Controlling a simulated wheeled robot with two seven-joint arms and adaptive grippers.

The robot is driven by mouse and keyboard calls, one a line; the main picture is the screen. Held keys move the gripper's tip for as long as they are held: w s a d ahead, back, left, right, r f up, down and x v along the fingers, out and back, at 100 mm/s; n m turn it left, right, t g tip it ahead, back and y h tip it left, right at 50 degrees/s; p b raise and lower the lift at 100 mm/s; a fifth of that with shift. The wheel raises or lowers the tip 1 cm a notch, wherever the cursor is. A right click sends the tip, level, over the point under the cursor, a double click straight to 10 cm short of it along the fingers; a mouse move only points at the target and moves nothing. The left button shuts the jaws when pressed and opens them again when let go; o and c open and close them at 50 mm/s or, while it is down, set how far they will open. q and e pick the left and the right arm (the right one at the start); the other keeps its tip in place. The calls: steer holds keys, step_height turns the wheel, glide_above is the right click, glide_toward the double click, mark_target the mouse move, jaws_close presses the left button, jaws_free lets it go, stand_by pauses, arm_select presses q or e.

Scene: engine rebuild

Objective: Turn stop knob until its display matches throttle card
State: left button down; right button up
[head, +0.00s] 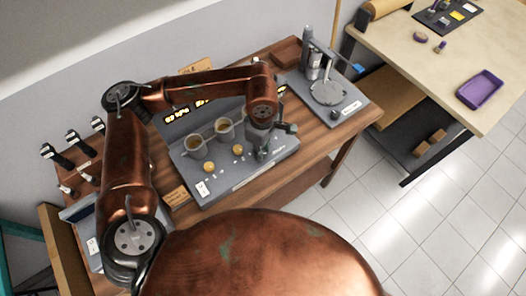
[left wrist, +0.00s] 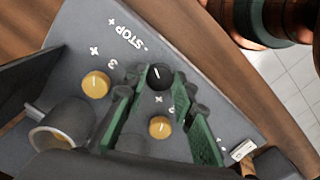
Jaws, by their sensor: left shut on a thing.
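The grey console (head: 225,180) stands on the wooden bench, with amber displays (head: 177,115) along its raised back; their digits are too small to read, and the arm covers part of the row. My left gripper (head: 263,143) is over the console's right part. In the left wrist view, the black stop knob (left wrist: 160,74) with a white pointer line sits beside the "- STOP +" label (left wrist: 127,36). My left gripper (left wrist: 161,82) is shut on this knob, one green-padded finger on each side. I cannot tell which card is the throttle card. My right gripper is out of view.
Two cups with brown contents (head: 194,147) (head: 224,128) stand on the console near brass knobs (head: 238,149) (left wrist: 95,84). A second brass knob (left wrist: 160,127) lies between the fingers in the wrist view. A grey device (head: 328,92) stands right of the console. The tiled floor (head: 420,220) is clear.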

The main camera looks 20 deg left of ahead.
arm_select(q)
steer(key=shift+m+b, duration=0.35)
steer(key=shift+m, duration=0.05)
steer(key=c, duration=1.6)
jaws_free()
step_height(320, 180, up, 12)
steer(key=shift+d, duration=0.1)
